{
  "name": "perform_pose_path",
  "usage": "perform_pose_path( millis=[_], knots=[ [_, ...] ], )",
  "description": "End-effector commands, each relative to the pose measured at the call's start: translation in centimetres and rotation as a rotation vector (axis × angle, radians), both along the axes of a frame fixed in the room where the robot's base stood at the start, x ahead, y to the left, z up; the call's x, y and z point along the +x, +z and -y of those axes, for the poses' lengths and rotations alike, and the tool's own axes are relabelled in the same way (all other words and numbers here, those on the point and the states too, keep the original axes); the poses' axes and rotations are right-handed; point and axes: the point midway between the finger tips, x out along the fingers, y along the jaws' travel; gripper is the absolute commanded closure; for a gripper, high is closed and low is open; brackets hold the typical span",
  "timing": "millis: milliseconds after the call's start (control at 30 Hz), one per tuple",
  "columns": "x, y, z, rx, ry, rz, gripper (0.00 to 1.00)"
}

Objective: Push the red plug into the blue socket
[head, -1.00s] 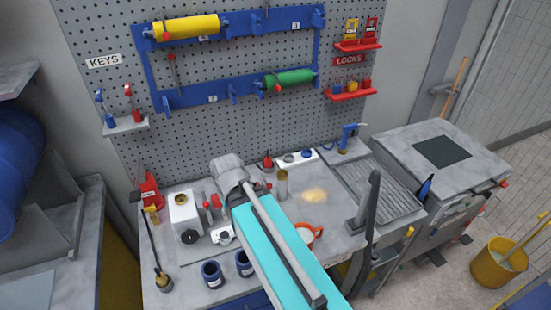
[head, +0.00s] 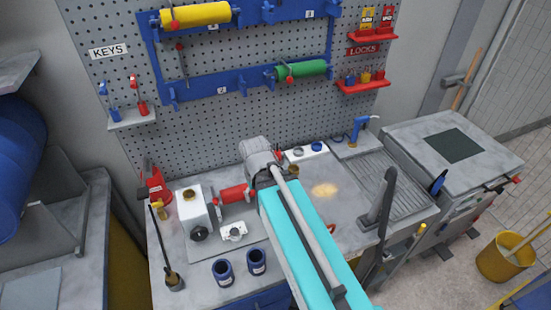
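A white panel (head: 307,152) lies at the back of the bench, below the pegboard. It carries a round blue fitting (head: 316,146), which looks like the blue socket, and a dark round one (head: 299,152) to its left. The grey end of my arm (head: 258,156) is just left of the panel. My fingers are hidden behind it, so I cannot see whether they are open or hold anything.
A red roller (head: 236,194) sits in the machine beside a white box (head: 191,205), left of my arm. Two blue jars (head: 223,272) stand in front. A blue tap-like tool (head: 360,128) and ridged tray (head: 368,168) are right of the panel.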

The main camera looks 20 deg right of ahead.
Motion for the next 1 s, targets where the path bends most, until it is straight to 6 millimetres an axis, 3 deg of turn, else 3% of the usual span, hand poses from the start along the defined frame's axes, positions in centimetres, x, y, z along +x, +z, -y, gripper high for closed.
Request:
perform_pose_path(
  millis=[100, 267, 467, 800, 1000],
  knots=[
    [1.6, -0.4, 0.4, -0.009, -0.042, 0.009, 0.08],
    [5.3, -1.2, 3.0, -0.04, -0.161, 0.032, 0.08],
    [10.8, -2.6, 5.5, -0.099, -0.399, 0.085, 0.08],
    [21.2, -4.8, 11.8, -0.197, -0.871, 0.231, 0.08],
    [25.3, -5.4, 14.6, -0.223, -1.073, 0.31, 0.08]
  ],
)
